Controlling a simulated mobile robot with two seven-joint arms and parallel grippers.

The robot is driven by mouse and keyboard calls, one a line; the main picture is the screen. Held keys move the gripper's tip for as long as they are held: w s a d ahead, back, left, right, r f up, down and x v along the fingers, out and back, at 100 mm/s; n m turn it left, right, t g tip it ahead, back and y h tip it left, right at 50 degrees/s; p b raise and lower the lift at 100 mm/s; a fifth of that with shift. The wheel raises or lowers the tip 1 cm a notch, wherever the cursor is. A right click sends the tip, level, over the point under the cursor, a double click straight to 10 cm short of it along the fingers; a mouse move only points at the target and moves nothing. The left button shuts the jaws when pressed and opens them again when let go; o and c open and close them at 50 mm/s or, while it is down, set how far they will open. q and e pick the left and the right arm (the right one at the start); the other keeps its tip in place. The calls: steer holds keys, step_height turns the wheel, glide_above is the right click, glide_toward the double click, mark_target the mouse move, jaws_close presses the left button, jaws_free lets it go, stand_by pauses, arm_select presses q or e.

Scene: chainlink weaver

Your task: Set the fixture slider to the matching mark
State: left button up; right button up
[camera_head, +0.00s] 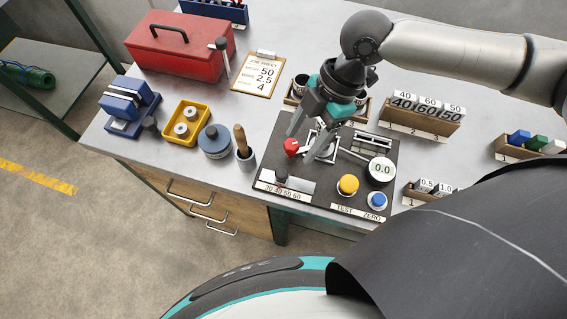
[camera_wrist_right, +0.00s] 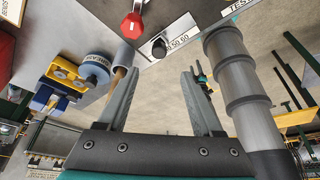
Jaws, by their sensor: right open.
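The fixture (camera_head: 333,199) is a dark panel on the bench. Its slider has a black knob (camera_head: 281,171) over a metal plate, behind a white scale (camera_head: 283,192) marked 30, 40, 50, 60. The knob is toward the left part of the scale; its exact mark is unclear. In the right wrist view the slider knob (camera_wrist_right: 159,47) sits beside the scale (camera_wrist_right: 182,39). The job sheet (camera_head: 262,75) lists 50, 2.5 and 4. My right gripper (camera_head: 302,141) is open and empty above the panel, near the red knob (camera_head: 291,147). My left gripper is out of view.
The panel also carries a yellow button (camera_head: 348,184), a blue button (camera_head: 377,200) and a dial reading 0.0 (camera_head: 381,169). A pot with a wooden handle (camera_head: 244,158) and a blue round tin (camera_head: 214,142) stand left. A block rack (camera_head: 421,119) stands right.

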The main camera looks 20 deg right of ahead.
mark_target(282, 172)
steer(key=b+x, duration=0.1)
steer(key=x, duration=0.8)
steer(key=shift+a+f, duration=0.1)
steer(key=shift+f, duration=0.2)
steer(key=shift+a+f, duration=0.15)
steer(key=shift+f, duration=0.2)
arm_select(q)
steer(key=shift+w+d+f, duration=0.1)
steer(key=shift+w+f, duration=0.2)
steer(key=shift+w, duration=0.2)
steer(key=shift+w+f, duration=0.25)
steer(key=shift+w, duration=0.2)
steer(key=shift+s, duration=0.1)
arm_select(e)
steer(key=shift+c, duration=0.7)
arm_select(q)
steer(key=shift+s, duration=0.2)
arm_select(e)
jaws_close()
